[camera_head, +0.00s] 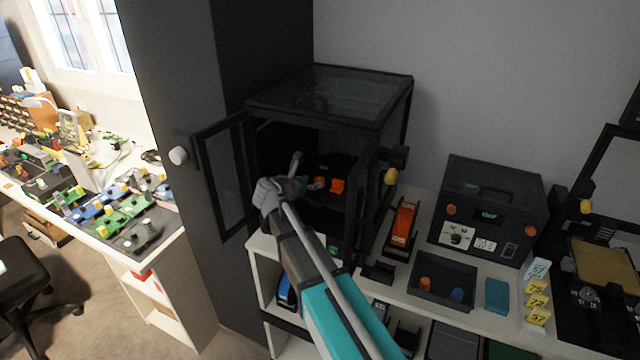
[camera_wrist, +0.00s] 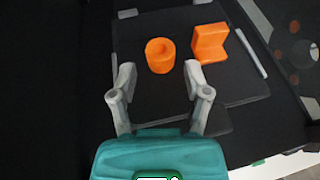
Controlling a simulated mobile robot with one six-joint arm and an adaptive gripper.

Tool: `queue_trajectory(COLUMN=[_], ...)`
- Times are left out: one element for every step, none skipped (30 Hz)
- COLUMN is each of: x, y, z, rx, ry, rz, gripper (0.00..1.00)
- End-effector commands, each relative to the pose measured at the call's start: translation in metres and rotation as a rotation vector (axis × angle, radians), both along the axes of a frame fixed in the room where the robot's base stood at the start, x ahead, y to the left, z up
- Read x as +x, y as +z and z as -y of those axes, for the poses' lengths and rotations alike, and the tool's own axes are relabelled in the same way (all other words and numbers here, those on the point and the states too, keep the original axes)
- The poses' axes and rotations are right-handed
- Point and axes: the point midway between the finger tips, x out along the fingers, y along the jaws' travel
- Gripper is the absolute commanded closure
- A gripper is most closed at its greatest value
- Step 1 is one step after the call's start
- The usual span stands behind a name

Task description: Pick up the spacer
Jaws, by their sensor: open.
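The spacer appears to be the short orange cylinder (camera_wrist: 160,57) with a round hole in its top. It stands upright on a black plate inside the dark open cabinet, and its small orange shape also shows in the head view (camera_head: 319,183). My gripper (camera_wrist: 160,72) is open and empty. In the wrist view its two grey fingers point toward the spacer, which appears between and just beyond the fingertips. I cannot tell how high the fingers are above the plate. In the head view my arm reaches into the cabinet front, and the fingers are partly lost in shadow.
An orange L-shaped bracket (camera_wrist: 210,43) stands close to the right of the spacer. The cabinet (camera_head: 385,125) has dark frame posts, and its door (camera_head: 222,175) hangs open at left. A tray (camera_head: 415,292) with small orange and blue parts sits on the bench at right.

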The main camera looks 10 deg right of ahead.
Motion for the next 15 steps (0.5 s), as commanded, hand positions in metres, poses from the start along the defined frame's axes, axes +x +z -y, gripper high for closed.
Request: queue_trajectory(x=[0.004, 0.006, 0.008, 0.011, 0.013, 0.016, 0.018, 0.02, 0.023, 0.024, 0.026, 0.027, 0.028, 0.028, 0.029], y=[-0.003, -0.004, -0.005, -0.007, -0.008, -0.009, -0.011, -0.012, -0.013, -0.014, -0.014, -0.015, -0.015, -0.015, -0.015], z=[0.004, 0.006, 0.009, 0.011, 0.014, 0.018, 0.021, 0.023, 0.025, 0.027, 0.028, 0.03, 0.031, 0.032, 0.032], rx=[0.0, 0.0, 0.0, 0.0, 0.0, 0.0, 0.0, 0.0, 0.0, 0.0, 0.0, 0.0, 0.0, 0.0, 0.0], ry=[-0.001, -0.001, 0.0, 0.0, 0.0, -0.001, -0.001, -0.001, 0.0, 0.0, 0.001, 0.001, 0.001, 0.002, 0.002], rz=[0.0, 0.0, 0.0, 0.0, 0.0, 0.0, 0.0, 0.0, 0.0, 0.0, 0.0, 0.0, 0.0, 0.001, 0.001], gripper=[0.38, 0.38, 0.38, 0.38, 0.38, 0.38, 0.38, 0.38, 0.38, 0.38, 0.38, 0.38, 0.38, 0.38, 0.38])
